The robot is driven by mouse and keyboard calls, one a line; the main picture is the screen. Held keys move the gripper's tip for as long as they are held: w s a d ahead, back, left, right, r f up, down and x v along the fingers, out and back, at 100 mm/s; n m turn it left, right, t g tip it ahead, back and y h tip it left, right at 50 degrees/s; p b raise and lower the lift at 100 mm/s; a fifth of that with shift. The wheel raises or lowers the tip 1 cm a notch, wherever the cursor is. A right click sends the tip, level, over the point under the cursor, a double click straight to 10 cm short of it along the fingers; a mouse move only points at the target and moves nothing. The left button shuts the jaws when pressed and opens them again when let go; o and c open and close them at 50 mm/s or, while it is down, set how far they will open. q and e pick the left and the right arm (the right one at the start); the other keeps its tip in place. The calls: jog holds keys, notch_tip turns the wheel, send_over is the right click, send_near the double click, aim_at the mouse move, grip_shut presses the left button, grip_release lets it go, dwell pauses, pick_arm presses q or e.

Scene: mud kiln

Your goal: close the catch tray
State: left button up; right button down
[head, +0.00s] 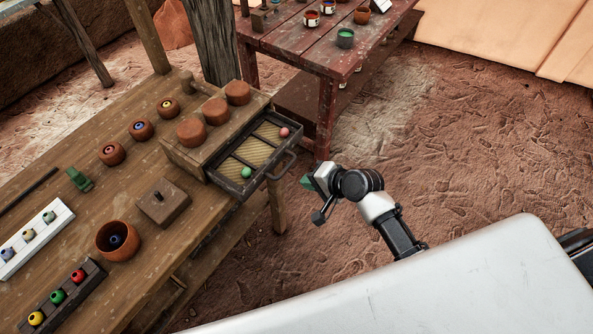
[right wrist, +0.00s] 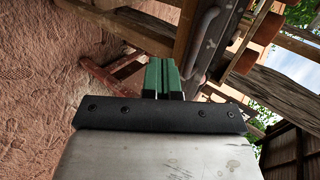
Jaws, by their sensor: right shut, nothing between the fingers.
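The catch tray (head: 224,184) is a dark-rimmed drawer with slatted compartments. It stands pulled out from the front of a wooden box (head: 184,150) on the table. A green ball (head: 246,172) and a pink ball (head: 284,132) lie in it. Its grey bar handle (head: 290,163) faces my right gripper (head: 306,182). That gripper is shut and empty, a little to the right of the handle and apart from it. The right wrist view shows its green fingers (right wrist: 162,78) together, with the handle (right wrist: 203,35) beyond them. My left gripper is out of view.
The wooden table (head: 120,180) also bears a terracotta bowl (head: 116,240), a small lidded block (head: 163,202), a white rack (head: 35,240) and a dark rack (head: 62,298). Clay discs sit on the box. A red table (head: 300,45) stands behind. The ground to the right is clear.

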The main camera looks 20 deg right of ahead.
jog(key=w+a, duration=0.1)
jog(key=w+a+p, duration=0.1)
jog(key=w, duration=0.1)
jog(key=shift+a+r, duration=0.3)
